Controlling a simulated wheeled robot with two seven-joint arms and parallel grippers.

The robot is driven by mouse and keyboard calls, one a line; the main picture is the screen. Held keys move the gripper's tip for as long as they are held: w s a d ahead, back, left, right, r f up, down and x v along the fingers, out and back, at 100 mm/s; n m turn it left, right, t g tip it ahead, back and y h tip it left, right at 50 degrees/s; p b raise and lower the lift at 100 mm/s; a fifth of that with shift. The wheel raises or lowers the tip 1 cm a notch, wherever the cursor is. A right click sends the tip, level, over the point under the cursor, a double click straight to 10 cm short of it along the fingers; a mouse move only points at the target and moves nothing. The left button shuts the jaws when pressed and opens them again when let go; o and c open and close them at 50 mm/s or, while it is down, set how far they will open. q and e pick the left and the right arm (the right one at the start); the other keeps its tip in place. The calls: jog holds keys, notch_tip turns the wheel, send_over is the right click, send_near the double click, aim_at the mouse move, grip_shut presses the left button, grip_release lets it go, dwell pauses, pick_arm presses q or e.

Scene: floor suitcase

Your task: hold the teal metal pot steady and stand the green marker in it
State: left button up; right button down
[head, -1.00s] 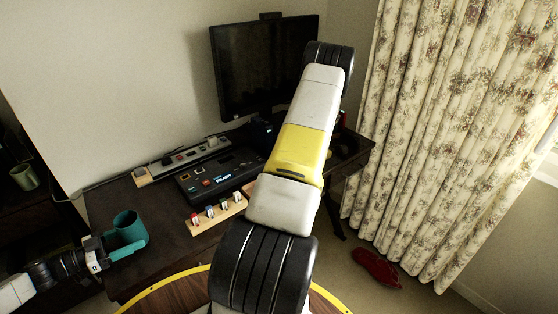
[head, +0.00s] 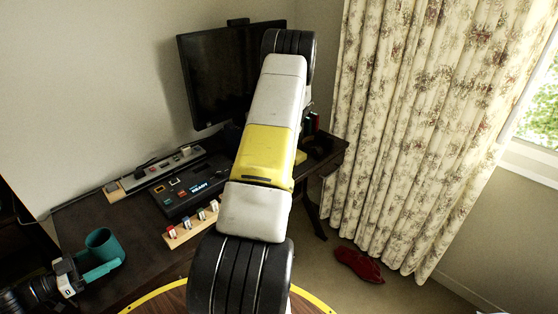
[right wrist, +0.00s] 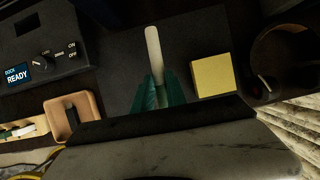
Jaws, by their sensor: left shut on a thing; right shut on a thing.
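The teal metal pot (head: 103,240) stands upright on the dark desk at the left of the head view. My left gripper (head: 101,271) reaches in from the left and is shut on the pot at its near side. My right gripper (right wrist: 155,92) shows in the right wrist view, its green fingers shut on a slim, pale, whitish stick (right wrist: 152,52), which appears to be the marker; no green colour on it can be told from the fingers. In the head view my right arm hides that gripper and the marker. They are apart from the pot.
A black dock panel (head: 195,187) reading READY, a power strip (head: 160,170) and a wooden rack (head: 190,228) lie on the desk (head: 75,215). A monitor (head: 222,75) stands behind. A yellow block (right wrist: 212,76) and a dark round holder (right wrist: 283,55) are near my right gripper.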

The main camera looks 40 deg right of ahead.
notch_tip(320, 180, up, 4)
jog(key=shift+r, duration=0.1)
